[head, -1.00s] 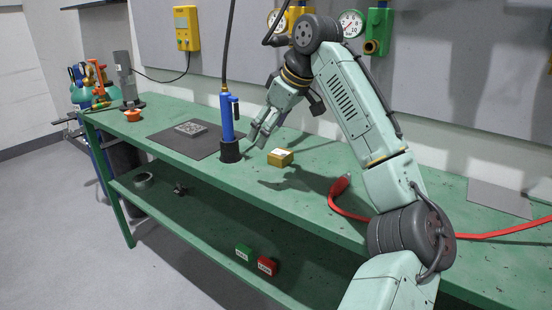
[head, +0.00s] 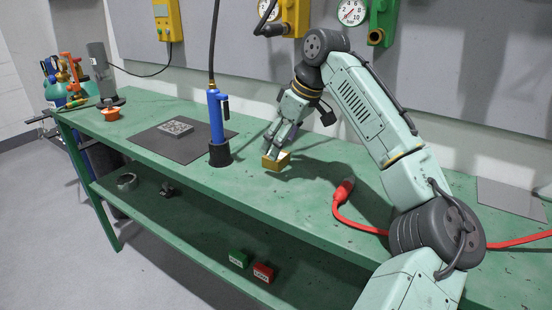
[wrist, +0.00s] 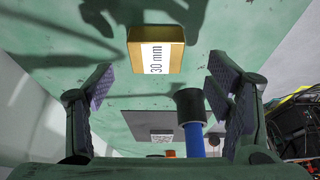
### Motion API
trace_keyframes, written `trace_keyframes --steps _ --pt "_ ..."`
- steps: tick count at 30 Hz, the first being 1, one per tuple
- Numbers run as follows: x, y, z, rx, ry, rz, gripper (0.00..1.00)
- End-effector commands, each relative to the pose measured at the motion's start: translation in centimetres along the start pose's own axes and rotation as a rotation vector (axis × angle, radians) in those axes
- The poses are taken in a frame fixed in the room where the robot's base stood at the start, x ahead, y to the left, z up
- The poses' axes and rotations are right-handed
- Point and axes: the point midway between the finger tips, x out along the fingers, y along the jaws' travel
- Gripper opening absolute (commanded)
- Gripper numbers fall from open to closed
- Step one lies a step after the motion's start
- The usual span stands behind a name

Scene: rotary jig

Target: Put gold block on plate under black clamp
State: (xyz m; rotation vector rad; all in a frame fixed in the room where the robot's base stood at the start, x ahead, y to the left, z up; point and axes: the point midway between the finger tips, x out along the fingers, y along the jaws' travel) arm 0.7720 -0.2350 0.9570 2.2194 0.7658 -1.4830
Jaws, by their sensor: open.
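The gold block (head: 276,163) sits on the green bench, right of the blue tool. In the wrist view the gold block (wrist: 150,50) shows a white "30 mm" label, ahead of and between my fingers. My gripper (head: 277,146) is open and empty, fingers pointing down just above or beside the block; I cannot tell if they touch it. A patterned grey plate (head: 175,128) lies on a dark mat at left. A small black object (head: 167,188) on the lower shelf is clamp-like, but too small to be sure. I see no black clamp above a plate.
The upright blue tool (head: 216,120) in a black holder stands between block and dark mat (head: 160,146). A red hose end (head: 343,190) lies to the right. A flat grey sheet (head: 510,198) is at far right. An orange cup (head: 110,114) stands at far left.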

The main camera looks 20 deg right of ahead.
Motion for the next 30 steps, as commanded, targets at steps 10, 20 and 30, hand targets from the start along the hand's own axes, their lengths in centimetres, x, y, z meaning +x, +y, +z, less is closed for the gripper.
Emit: trace_keyframes --steps 10,20,30 --pt "3.9 0.3 0.1 0.000 0.001 0.000 0.73" --pt "3.9 0.4 0.1 0.000 0.001 0.000 0.65" --pt "3.9 0.4 0.1 0.000 0.001 0.001 0.42"
